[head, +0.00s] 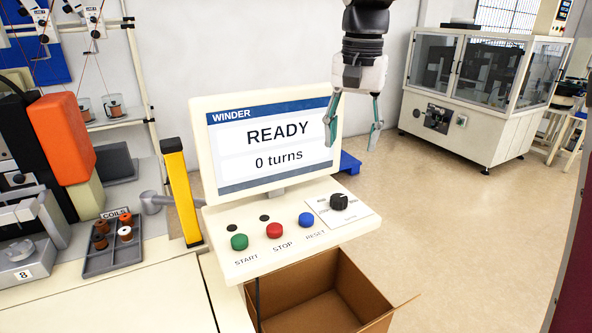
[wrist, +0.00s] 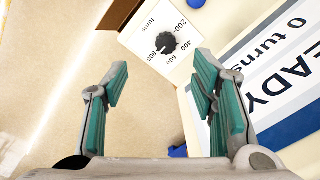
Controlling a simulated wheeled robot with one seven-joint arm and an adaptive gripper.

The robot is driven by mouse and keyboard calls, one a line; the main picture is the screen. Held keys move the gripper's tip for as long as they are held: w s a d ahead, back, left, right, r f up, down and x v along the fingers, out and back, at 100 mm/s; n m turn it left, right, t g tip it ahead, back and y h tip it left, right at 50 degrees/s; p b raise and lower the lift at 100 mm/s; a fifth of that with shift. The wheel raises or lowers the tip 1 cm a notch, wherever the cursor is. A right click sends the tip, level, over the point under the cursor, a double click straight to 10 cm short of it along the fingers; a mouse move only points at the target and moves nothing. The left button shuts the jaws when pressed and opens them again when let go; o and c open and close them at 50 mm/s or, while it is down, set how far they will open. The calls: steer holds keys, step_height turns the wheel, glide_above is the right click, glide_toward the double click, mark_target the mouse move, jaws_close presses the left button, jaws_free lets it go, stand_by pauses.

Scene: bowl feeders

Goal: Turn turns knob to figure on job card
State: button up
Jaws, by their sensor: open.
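The turns knob (head: 339,202) is black and round and sits on a white dial plate (head: 355,212) at the right end of the winder's console. In the wrist view the knob (wrist: 165,43) lies ahead of my fingers, with the figures 200, 400, 600 and 800 and the word turns around it. I cannot tell which figure it points at. My gripper (head: 352,137) is open and empty, above and apart from the knob; its two green-padded fingers (wrist: 160,90) show in the wrist view. The winder screen (head: 270,143) reads READY, 0 turns. I cannot make out a job card.
Green START (head: 239,242), red STOP (head: 274,230) and blue RESET (head: 306,219) buttons sit left of the knob. The screen stands close behind the console. An open cardboard box (head: 318,304) is below it. A yellow post (head: 182,190) and a coil tray (head: 112,256) are left.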

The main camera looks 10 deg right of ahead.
mark_target(340, 197)
steer(key=shift+m+g, duration=0.3)
steer(key=w+f, duration=0.1)
steer(key=f, duration=0.4)
steer(key=w+f+p, duration=0.1)
steer(key=f, duration=0.9)
steer(key=shift+w+a, duration=0.1)
steer(key=shift+w, duration=0.3)
steer(key=shift+r, duration=0.1)
steer(key=c, duration=1.1)
